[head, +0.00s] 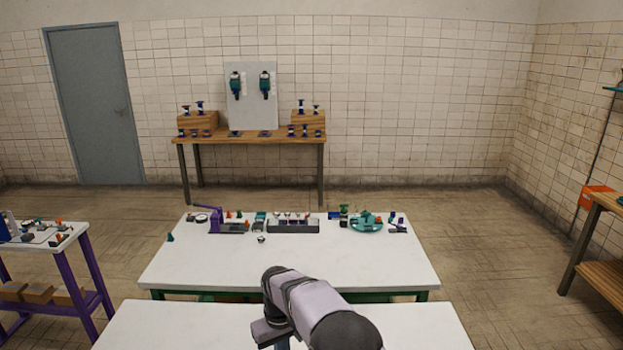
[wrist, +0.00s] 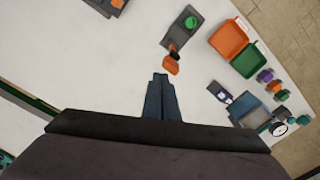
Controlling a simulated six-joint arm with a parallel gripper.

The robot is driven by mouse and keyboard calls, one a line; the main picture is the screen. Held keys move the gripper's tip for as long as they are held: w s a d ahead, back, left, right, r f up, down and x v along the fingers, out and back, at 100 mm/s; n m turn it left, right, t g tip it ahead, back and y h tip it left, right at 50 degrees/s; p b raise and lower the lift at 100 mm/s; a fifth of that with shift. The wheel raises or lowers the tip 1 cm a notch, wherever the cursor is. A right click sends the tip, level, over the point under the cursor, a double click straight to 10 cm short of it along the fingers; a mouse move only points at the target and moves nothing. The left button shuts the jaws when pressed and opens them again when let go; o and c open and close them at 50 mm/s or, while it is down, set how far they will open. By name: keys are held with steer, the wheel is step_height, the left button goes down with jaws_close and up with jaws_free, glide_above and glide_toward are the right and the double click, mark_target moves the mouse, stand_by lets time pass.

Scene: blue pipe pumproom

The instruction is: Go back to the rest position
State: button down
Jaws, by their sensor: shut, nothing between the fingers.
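My arm reaches in from the bottom of the head view over the near white table (head: 180,325). My gripper (wrist: 160,79) points into the wrist view with its two blue-grey fingers together. Nothing shows between them. The fingertips appear just below a small orange piece (wrist: 171,66) at the end of a dark grey fixture (wrist: 181,35); I cannot tell whether they touch it. In the head view the fingers are mostly hidden behind my arm or cut off by the bottom edge.
In the head view, a white table (head: 330,265) carries a purple clamp-like device (head: 216,222) and a teal round fixture (head: 366,226). A purple-legged table (head: 93,268) stands left.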

steer(key=s+d+r+m, duration=0.2)
steer(key=s+d+r, duration=0.2)
steer(key=d, duration=0.4)
steer(key=s+d+m, duration=0.1)
steer(key=s+d, duration=0.3)
steer(key=s, duration=0.4)
steer(key=s+d+m+b, duration=0.1)
steer(key=s+d, duration=0.4)
steer(key=s, duration=0.2)
steer(key=s+d+m+b, duration=0.1)
steer(key=s+d, duration=0.4)
steer(key=s, duration=0.3)
steer(key=shift+s+r+m, duration=0.25)
steer(key=shift+s+m, duration=0.05)
steer(key=shift+m, duration=0.1)
